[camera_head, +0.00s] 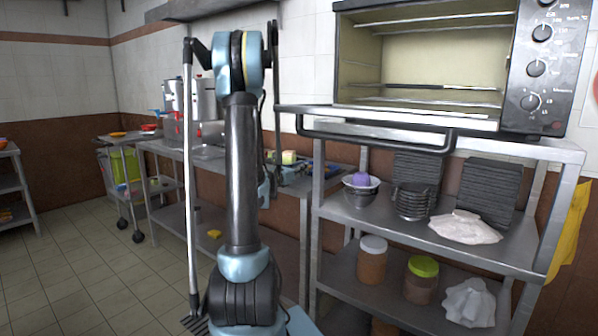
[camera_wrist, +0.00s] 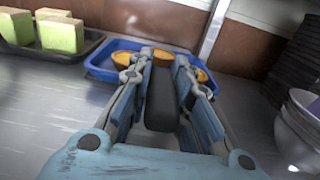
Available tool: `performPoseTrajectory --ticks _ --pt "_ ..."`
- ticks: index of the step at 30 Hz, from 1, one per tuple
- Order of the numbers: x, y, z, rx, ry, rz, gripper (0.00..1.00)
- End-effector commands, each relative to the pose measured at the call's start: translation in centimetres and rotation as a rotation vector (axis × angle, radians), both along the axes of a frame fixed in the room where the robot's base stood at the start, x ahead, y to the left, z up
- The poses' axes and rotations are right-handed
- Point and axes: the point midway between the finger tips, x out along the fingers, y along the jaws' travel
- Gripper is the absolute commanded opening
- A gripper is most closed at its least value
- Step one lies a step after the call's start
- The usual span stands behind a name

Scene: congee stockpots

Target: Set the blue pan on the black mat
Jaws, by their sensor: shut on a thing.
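In the wrist view my gripper (camera_wrist: 162,62) reaches over the metal counter. Its jaws are closed around a dark, bar-shaped thing (camera_wrist: 160,105) that lies lengthwise between the fingers. I cannot tell whether this bar belongs to the pan. Just beyond the fingertips is a shallow blue pan or tray (camera_wrist: 100,62) holding round orange-brown tarts. The fingers hide part of its near side. A black tray or mat (camera_wrist: 22,52) under pale green blocks lies at upper left.
Grey bowls (camera_wrist: 300,130) stand close on the right in the wrist view. In the head view a metal rack (camera_head: 345,222) holds an oven (camera_head: 425,122), bowls, dark stacked slabs (camera_head: 487,190) and jars. Steel pots (camera_head: 200,95) stand at the left. Bare counter shows left of my gripper.

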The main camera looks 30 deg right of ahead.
Motion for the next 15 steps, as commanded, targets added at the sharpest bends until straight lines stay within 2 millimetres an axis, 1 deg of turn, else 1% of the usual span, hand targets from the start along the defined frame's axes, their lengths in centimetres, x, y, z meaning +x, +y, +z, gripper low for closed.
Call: performPoseTrajectory --ticks 1,3,12,15 --pt "-0.01 -0.01 -0.04 0.001 -0.001 0.0 0.26" --pt "-0.01 -0.01 -0.03 0.001 -0.001 0.0 0.39" --pt "0.0 0.03 0.0 0.001 -0.001 0.0 0.39" --pt "-0.1 0.38 0.01 0.001 -0.001 0.001 0.39"
